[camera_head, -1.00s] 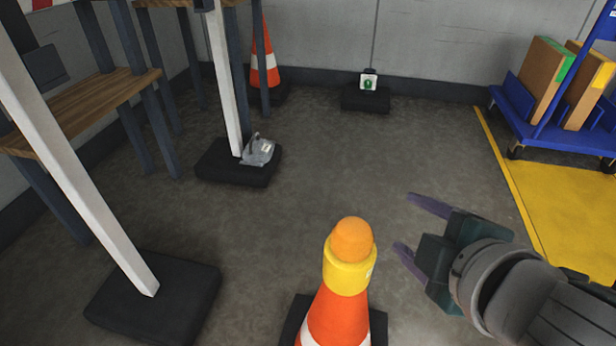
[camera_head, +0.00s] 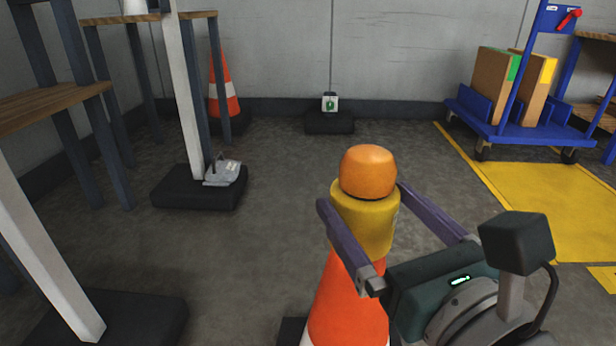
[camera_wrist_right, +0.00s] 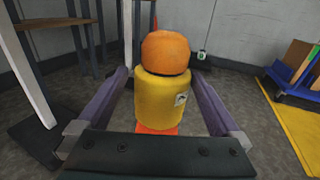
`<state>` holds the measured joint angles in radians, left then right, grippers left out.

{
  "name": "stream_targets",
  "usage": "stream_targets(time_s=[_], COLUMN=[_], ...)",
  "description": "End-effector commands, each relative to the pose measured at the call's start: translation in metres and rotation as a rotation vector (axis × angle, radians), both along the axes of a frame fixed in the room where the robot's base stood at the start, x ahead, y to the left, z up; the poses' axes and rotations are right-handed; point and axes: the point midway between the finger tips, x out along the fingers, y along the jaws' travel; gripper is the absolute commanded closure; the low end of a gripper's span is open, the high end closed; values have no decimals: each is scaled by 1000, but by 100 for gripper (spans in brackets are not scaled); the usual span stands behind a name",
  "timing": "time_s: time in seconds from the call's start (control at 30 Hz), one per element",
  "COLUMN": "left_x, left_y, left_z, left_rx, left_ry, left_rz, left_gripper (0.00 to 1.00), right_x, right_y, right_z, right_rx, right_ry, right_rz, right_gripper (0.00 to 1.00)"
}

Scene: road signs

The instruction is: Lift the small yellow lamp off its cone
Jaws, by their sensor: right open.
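The small lamp (camera_head: 364,215) has a yellow body and an orange dome, and sits upright on top of an orange and white cone (camera_head: 347,302). My right gripper (camera_head: 358,198) is open, with one purple finger on each side of the yellow body. In the right wrist view the lamp (camera_wrist_right: 163,98) stands between the two fingers, with a visible gap on each side. The cone's lower part is partly hidden by my gripper. My left gripper is not in view.
White posts on black bases (camera_head: 198,190) stand at the left, near a wooden-topped table (camera_head: 50,106). Another cone (camera_head: 222,85) stands at the back. A blue cart (camera_head: 520,128) with boxes is at the back right, by a yellow floor area (camera_head: 550,200). The middle floor is clear.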

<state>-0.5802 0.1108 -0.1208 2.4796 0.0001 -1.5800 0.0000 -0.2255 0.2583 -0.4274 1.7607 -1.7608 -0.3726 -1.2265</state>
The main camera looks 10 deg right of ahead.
Motion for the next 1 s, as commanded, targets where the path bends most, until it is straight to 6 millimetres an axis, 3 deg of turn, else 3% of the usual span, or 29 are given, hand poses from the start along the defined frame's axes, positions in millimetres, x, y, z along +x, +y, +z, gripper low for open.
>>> stream_targets(time_s=[0.4, 0.67, 1.0], left_x=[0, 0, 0], left_y=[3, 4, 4], left_z=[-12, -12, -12], left_rx=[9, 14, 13], left_ry=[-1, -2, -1], left_rz=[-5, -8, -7], left_gripper=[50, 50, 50], right_x=[53, 56, 56], right_y=[3, 4, 4], right_z=[-4, -4, -4], right_rx=[3, 3, 3], right_ry=[-2, 1, 0], right_rz=[-2, 0, -1], right_gripper=[0, 0, 36])
